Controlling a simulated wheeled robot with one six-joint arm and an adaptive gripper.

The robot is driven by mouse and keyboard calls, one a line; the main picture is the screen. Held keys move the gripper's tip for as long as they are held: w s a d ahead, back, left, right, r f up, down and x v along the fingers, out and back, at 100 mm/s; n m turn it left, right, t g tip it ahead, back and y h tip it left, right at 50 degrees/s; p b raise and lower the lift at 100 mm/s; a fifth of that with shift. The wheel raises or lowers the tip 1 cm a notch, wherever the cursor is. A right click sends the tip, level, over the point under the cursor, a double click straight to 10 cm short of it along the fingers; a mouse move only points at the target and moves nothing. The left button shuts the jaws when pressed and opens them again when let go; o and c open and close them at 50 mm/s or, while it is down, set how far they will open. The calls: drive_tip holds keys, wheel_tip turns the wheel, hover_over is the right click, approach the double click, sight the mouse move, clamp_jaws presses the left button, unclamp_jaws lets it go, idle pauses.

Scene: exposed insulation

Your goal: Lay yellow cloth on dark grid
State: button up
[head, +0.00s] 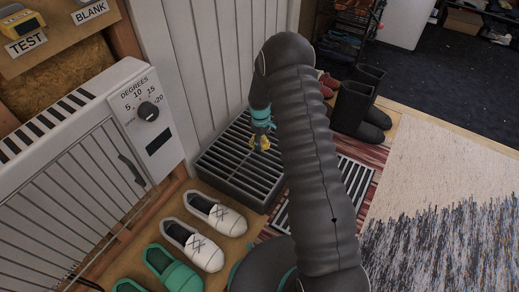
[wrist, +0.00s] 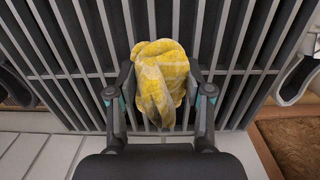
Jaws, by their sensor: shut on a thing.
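The yellow cloth (wrist: 160,84), with a pale check pattern, is bunched between the fingers of my gripper (wrist: 161,90) in the wrist view. The gripper is shut on it. The dark grid (head: 222,184) is a box-shaped slatted grate on the floor against the pale wall. In the head view my gripper (head: 262,130) points down over the grid, and a small part of the cloth (head: 254,144) shows below it. The grid's slats (wrist: 70,55) fill the wrist view behind the cloth. I cannot tell whether the cloth touches them. My arm hides the grid's right side.
A heater (head: 85,165) with a dial stands at the left. White shoes (head: 192,245) and green shoes (head: 172,268) are in front of the grid. A striped mat with a flat grate (head: 354,180) lies at its right, with black boots (head: 358,105) behind. A patterned rug (head: 450,190) is farther right.

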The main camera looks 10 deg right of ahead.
sight(260, 153)
drive_tip(key=shift+a+f, duration=0.35)
drive_tip(key=shift+a, duration=0.05)
drive_tip(key=shift+f+b, duration=0.3)
drive_tip(key=shift+f, duration=1.6)
drive_tip(key=shift+f, duration=0.15)
drive_tip(key=o, duration=1.1)
